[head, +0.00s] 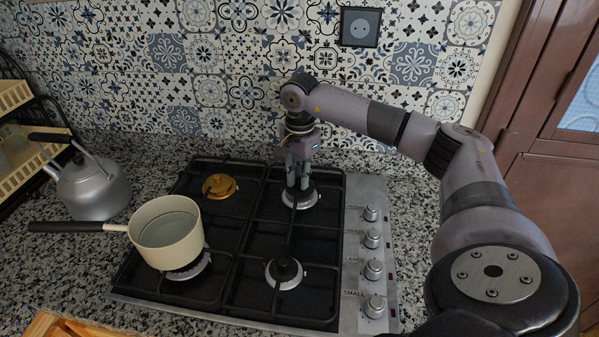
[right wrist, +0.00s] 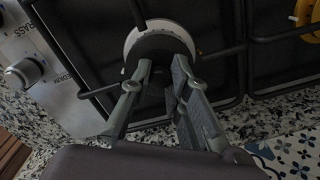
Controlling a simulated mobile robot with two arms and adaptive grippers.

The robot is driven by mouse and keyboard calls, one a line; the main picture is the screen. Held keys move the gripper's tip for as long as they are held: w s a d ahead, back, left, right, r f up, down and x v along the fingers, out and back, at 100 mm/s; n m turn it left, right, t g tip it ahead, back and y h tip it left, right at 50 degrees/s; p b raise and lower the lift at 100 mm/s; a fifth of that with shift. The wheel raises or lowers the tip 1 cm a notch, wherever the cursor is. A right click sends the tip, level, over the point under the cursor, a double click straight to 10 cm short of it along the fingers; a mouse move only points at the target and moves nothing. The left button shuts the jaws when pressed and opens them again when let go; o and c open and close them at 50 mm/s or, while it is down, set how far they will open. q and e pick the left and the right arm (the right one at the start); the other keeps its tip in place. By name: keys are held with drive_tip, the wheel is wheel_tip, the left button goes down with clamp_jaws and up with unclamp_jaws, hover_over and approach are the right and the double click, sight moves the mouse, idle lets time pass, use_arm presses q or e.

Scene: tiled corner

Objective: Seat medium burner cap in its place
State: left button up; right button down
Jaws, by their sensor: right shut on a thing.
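My right gripper (head: 298,184) points down at the back right burner of the stove. It is shut on the medium burner cap, a dark disc (right wrist: 160,46) that shows between and beyond the fingertips in the right wrist view. The pale burner ring (head: 301,201) is directly below the fingers; it also shows in the right wrist view (right wrist: 176,27) as a white arc around the cap. The fingers hide much of the cap in the head view. I cannot tell whether the cap rests flat on the burner. My left gripper is not in view.
Black grates (head: 253,228) surround the burners. A cream saucepan (head: 167,236) stands on the front left burner. A brass burner (head: 219,186) is at back left, a dark-capped burner (head: 285,270) at front right. Knobs (head: 372,239) line the right side. A grey kettle (head: 92,188) stands left.

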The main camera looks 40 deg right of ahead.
drive_tip(key=shift+f+b, duration=0.45)
drive_tip(key=shift+f, duration=0.45)
idle(1.4)
drive_tip(key=c, duration=1.4)
unclamp_jaws()
drive_tip(key=shift+c, duration=0.2)
drive_tip(key=o, duration=0.4)
drive_tip(key=shift+r, duration=0.1)
drive_tip(key=shift+r+p, duration=1)
drive_tip(key=shift+r, duration=0.2)
drive_tip(key=shift+r+p, duration=1.6)
drive_tip(key=shift+r, duration=0.65)
